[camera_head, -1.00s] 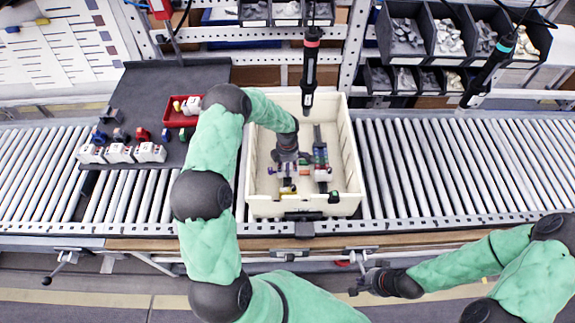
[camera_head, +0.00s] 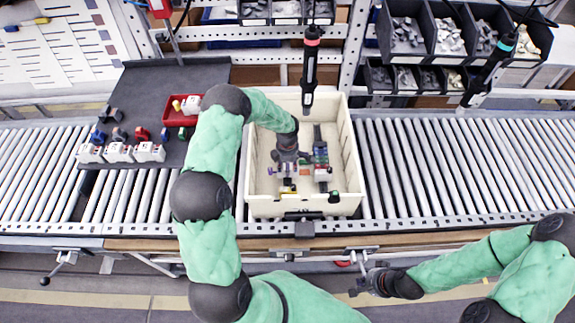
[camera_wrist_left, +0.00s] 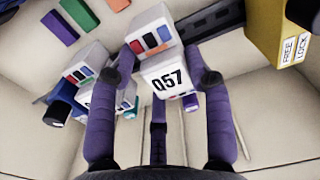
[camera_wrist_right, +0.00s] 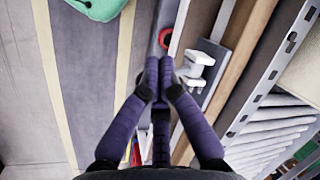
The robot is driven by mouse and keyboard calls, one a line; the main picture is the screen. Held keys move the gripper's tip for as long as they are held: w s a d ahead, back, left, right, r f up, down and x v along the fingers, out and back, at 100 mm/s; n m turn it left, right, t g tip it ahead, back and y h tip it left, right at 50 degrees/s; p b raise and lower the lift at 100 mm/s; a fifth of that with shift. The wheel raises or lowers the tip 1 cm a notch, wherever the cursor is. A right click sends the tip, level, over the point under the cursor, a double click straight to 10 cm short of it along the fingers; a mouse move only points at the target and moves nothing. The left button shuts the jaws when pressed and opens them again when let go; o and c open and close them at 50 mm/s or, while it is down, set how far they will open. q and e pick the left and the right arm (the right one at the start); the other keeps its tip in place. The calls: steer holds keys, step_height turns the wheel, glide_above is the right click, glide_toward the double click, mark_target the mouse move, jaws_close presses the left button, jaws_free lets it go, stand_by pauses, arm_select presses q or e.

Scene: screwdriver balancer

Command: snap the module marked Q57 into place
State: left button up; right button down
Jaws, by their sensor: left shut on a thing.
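The module marked Q57 (camera_wrist_left: 168,84) is a white block with dark lettering and red and blue patches on its upper part. My left gripper (camera_wrist_left: 163,60) is shut on it, with a purple finger on each side. In the head view my left gripper (camera_head: 287,168) is down inside the cream tote (camera_head: 254,195), at its left-middle, and mostly hides the module. Whether the module is seated on anything below is hidden. My right gripper (camera_wrist_right: 159,75) is shut and empty, its fingertips together, in front of the conveyor at the lower right of the head view (camera_head: 362,284).
Another white module (camera_wrist_left: 102,98) stands left of Q57. A yellow block labelled FREE LOCK (camera_wrist_left: 284,30) is at the right. A row of coloured parts (camera_head: 320,160) stands right of my left gripper. Several white modules (camera_head: 120,152) sit on the dark mat. A screwdriver (camera_head: 309,78) hangs above the tote.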

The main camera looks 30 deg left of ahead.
arm_select(q)
steer(key=shift+f+b, duration=0.3)
steer(key=shift+f, duration=0.05)
stand_by(0.5)
steer(key=shift+b, duration=0.45)
stand_by(0.4)
steer(key=o, duration=1.4)
step_height(320, 180, up, 12)
steer(key=shift+r+p, duration=2.8)
steer(key=shift+r, duration=3.2)
